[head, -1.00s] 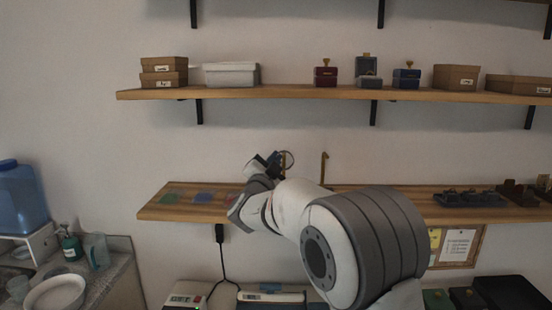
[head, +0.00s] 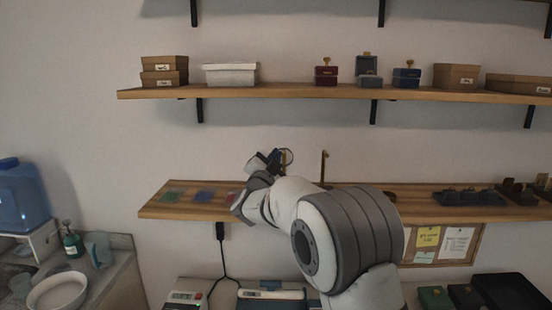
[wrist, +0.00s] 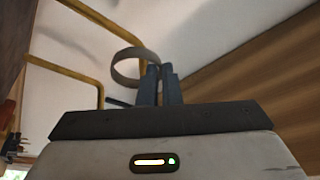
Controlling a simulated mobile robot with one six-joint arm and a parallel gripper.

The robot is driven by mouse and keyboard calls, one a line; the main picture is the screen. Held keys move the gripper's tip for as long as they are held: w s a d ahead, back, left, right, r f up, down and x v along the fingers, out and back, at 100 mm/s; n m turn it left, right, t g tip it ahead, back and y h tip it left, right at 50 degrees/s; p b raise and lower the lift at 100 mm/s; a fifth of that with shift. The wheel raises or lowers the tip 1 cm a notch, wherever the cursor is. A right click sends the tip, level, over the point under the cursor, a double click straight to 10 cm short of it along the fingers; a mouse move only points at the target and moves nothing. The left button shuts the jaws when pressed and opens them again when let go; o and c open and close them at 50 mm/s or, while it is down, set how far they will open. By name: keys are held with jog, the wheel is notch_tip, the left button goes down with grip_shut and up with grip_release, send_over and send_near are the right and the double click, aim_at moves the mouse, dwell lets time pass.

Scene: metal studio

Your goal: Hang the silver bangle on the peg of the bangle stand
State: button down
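The silver bangle (head: 287,157) shows as a thin dark ring at my gripper (head: 273,159), above the middle shelf. In the wrist view the bangle (wrist: 117,66) is a grey band left of the narrow, nearly closed fingers (wrist: 160,72), which grip its right edge. The bangle stand (head: 323,168) is a thin brass post with a short bend at its top, right of the bangle in the head view; its foot is partly hidden by my arm. Brass bars (wrist: 65,70) show in the wrist view, one passing close to the bangle; I cannot tell whether it goes through the ring.
Coloured mats (head: 204,197) lie on the left of the wooden middle shelf (head: 152,211). Dark display trays (head: 465,198) stand on its right. The upper shelf (head: 290,92) carries several boxes. Open air lies between the shelves.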

jog(key=c, duration=1.8)
grip_release()
jog(key=shift+d+f, duration=0.1)
jog(key=shift+f, duration=0.4)
jog(key=shift+c, duration=0.2)
jog(key=shift+o, duration=1.3)
jog(key=shift+s+a+f+b, duration=0.2)
jog(key=shift+a+f+b, duration=0.1)
jog(key=shift+f, duration=0.1)
jog(key=shift+o, duration=0.2)
jog(key=s+a+b, duration=0.1)
jog(key=s+b, duration=0.1)
jog(key=s, duration=0.4)
jog(key=shift+s+a+f+b, duration=0.25)
jog(key=shift+s+f+b, duration=0.05)
jog(key=shift+s, duration=0.1)
jog(key=s+d+f+n+g+y, duration=0.2)
jog(key=s+d+f+n+g, duration=0.2)
jog(key=s, duration=0.9)
jog(key=s+d+f+n+g+y, duration=0.1)
jog(key=s+d+f+n+g, duration=0.3)
jog(key=s, duration=0.9)
jog(key=s+d+f+n+g+y, duration=0.2)
jog(key=s+d+f+n+g, duration=0.1)
jog(key=s+d+f+g, duration=0.6)
jog(key=s+d+f, duration=0.3)
jog(key=d, duration=0.1)
jog(key=shift+s+n+y, duration=0.3)
jog(key=shift+s+n, duration=0.1)
